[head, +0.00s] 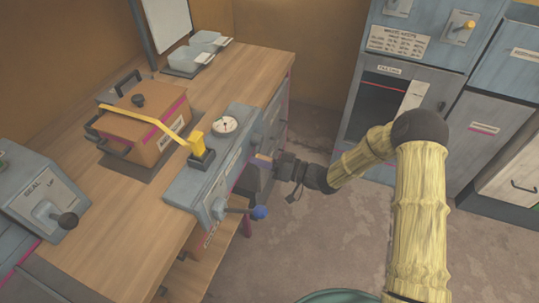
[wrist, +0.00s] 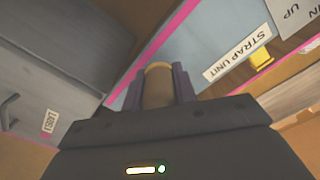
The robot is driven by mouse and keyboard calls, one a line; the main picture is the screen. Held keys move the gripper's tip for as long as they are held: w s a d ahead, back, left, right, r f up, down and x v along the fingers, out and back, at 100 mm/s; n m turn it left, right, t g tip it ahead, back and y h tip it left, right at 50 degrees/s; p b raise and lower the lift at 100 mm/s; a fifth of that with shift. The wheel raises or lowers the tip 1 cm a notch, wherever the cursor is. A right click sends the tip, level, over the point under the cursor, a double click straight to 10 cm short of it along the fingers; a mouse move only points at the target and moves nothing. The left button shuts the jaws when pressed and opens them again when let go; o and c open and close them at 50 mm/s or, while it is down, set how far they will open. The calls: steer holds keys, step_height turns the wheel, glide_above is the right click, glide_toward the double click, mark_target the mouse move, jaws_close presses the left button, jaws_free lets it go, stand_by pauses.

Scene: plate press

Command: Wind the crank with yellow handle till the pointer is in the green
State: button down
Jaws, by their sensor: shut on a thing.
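The strap unit (head: 205,185) is a grey-blue box along the table's front edge, and its label (wrist: 237,54) reads STRAP UNIT in the wrist view. My gripper (head: 268,161) is at its front face, shut on the crank handle. In the wrist view, the handle (wrist: 158,88) is a short brownish-yellow cylinder between the two dark fingers (wrist: 160,76). The crank's arm is hidden. A round white dial (head: 224,124) sits on top of the unit. Its pointer and green zone are too small to read.
A yellow strap (head: 145,118) runs over a brown box (head: 150,115) to a yellow block (head: 195,142) on the unit. A blue-knobbed lever (head: 258,212) sticks out near my gripper. A SEAL unit (head: 40,195) stands left. The floor at right is clear up to cabinets (head: 490,130).

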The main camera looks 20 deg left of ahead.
steer(key=shift+s+r, duration=0.1)
steer(key=shift+r, duration=0.05)
stand_by(0.3)
steer(key=c, duration=1.1)
jaws_free()
steer(key=d, duration=1.7)
steer(key=shift+w+d, duration=0.2)
steer(key=shift+w, duration=0.2)
